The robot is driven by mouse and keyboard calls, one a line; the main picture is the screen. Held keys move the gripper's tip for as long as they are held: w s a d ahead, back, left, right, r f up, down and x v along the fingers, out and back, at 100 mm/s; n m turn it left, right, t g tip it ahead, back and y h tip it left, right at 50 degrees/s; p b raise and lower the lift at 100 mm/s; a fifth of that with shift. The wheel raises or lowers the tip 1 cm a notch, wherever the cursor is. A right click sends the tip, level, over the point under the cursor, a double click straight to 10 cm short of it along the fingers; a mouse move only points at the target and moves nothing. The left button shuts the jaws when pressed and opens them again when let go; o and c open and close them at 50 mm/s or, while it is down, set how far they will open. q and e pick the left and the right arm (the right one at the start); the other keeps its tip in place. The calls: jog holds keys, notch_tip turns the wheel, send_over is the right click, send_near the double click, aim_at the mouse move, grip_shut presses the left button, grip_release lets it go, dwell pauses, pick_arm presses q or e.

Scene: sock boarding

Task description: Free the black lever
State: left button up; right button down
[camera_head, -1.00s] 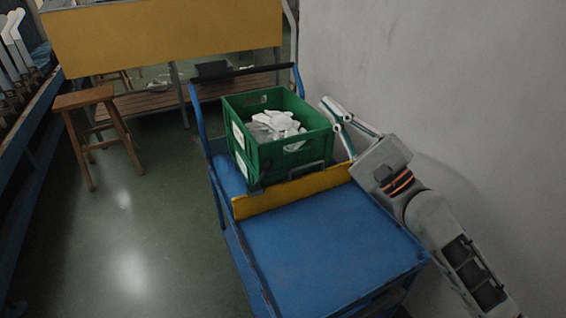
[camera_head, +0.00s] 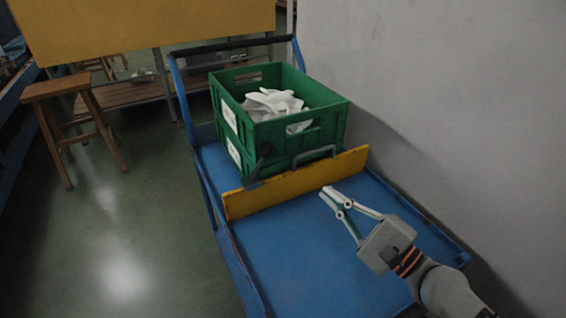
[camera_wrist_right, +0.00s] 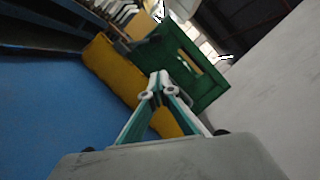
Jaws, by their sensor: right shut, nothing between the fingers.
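The black lever (camera_head: 261,163) stands tilted at the left end of the yellow board (camera_head: 300,184), close against the front of the green crate (camera_head: 300,144). The crate sits behind the board on the blue cart and holds white socks (camera_head: 272,104). My right gripper (camera_head: 328,192) is shut and empty above the blue deck, just in front of the board and to the right of the lever. In the right wrist view its closed fingertips (camera_wrist_right: 159,76) point toward the board and crate, touching nothing that I can make out. My left gripper is out of view.
A grey bar handle (camera_head: 314,155) stands at the crate's front, right of the lever. The blue deck (camera_head: 290,258) before the board is bare. A pale wall (camera_head: 450,110) closes the right side. A wooden stool (camera_head: 65,115) stands at left.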

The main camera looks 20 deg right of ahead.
aim_at(260, 163)
jog(key=p+x, duration=0.1)
jog(key=x, duration=0.2)
jog(key=p+x, duration=0.2)
jog(key=x, duration=0.2)
jog(key=r+p+x, duration=0.1)
jog(key=x, duration=0.3)
jog(key=shift+a+r, duration=0.2)
jog(key=shift+a, duration=0.2)
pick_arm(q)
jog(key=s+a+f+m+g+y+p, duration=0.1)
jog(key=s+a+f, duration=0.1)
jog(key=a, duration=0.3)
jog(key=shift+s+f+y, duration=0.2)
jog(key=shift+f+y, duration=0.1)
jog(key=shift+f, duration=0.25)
pick_arm(e)
jog(key=shift+w+a+r, duration=0.1)
jog(key=shift+w+a, duration=0.05)
jog(key=shift+a, duration=0.85)
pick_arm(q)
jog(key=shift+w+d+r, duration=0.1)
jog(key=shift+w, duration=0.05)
